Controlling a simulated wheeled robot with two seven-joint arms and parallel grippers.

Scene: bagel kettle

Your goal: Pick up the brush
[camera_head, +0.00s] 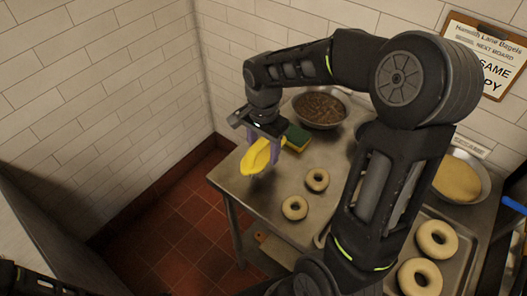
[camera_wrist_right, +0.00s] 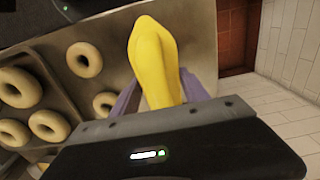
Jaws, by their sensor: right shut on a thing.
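The brush (camera_head: 257,156) is a smooth yellow piece with a rounded, tapering shape; no bristles show. My right gripper (camera_head: 263,160) is shut on it near the left edge of the steel table (camera_head: 262,196). In the right wrist view the yellow brush (camera_wrist_right: 155,55) stands up between the two purple-grey fingers, its lower end hidden by the gripper body. Whether the brush is clear of the table is hard to tell. My left gripper is not in view; only a dark part of mine shows at the bottom left.
A green and yellow sponge (camera_head: 298,138) lies just right of my right gripper, before a bowl of brown filling (camera_head: 320,109). Bagels (camera_head: 294,208) lie on the table. A bagel tray (camera_head: 457,268) and a bowl of yellow grains (camera_head: 458,180) are at right. Tiled walls stand behind.

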